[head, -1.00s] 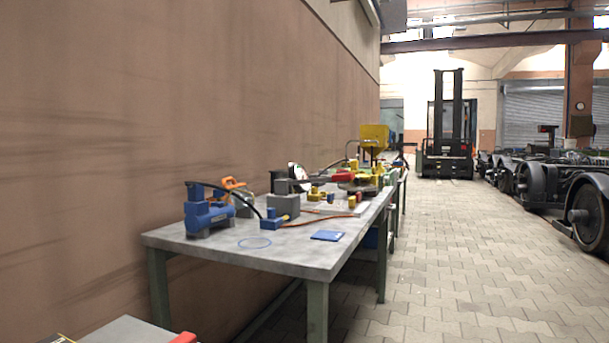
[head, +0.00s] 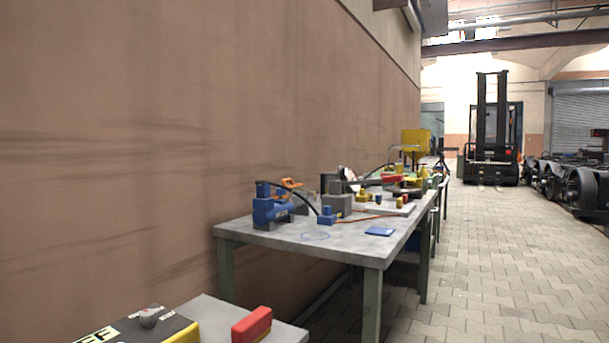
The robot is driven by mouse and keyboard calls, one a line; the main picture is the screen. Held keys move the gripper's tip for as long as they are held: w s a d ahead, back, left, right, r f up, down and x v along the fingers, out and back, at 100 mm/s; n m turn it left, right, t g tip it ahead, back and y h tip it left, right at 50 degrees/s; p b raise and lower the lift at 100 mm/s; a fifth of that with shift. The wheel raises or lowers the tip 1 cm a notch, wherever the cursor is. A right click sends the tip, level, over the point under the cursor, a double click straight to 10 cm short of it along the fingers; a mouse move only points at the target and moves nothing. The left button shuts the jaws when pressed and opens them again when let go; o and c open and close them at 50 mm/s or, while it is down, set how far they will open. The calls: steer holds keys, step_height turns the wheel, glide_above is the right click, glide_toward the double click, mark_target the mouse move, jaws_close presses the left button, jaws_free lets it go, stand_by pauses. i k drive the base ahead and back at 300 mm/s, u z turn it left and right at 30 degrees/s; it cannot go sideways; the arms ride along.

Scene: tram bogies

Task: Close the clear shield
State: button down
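I cannot make out a clear shield in the head view. A workbench (head: 338,250) with a grey top and green legs stands along the wall, with tools on it. A nearer grey surface at the bottom left (head: 215,314) carries a black and yellow box (head: 150,328) with a grey knob and partly visible lettering. A red block (head: 251,325) stands beside that box. The lower parts of this nearer surface are cut off by the picture edge. My gripper is not in view.
A blue tool (head: 270,212) and a blue pad (head: 379,231) lie on the workbench. A brown wall (head: 200,130) runs along the left. A forklift (head: 490,140) stands far back, and wheeled bogies (head: 575,187) stand at the right. The paved floor (head: 500,260) between is clear.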

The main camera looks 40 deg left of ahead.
mark_target(283, 181)
steer(key=z, duration=0.3)
steer(key=i, duration=1.5)
steer(key=u, duration=0.75)
steer(key=i, duration=0.95)
steer(key=u, duration=1)
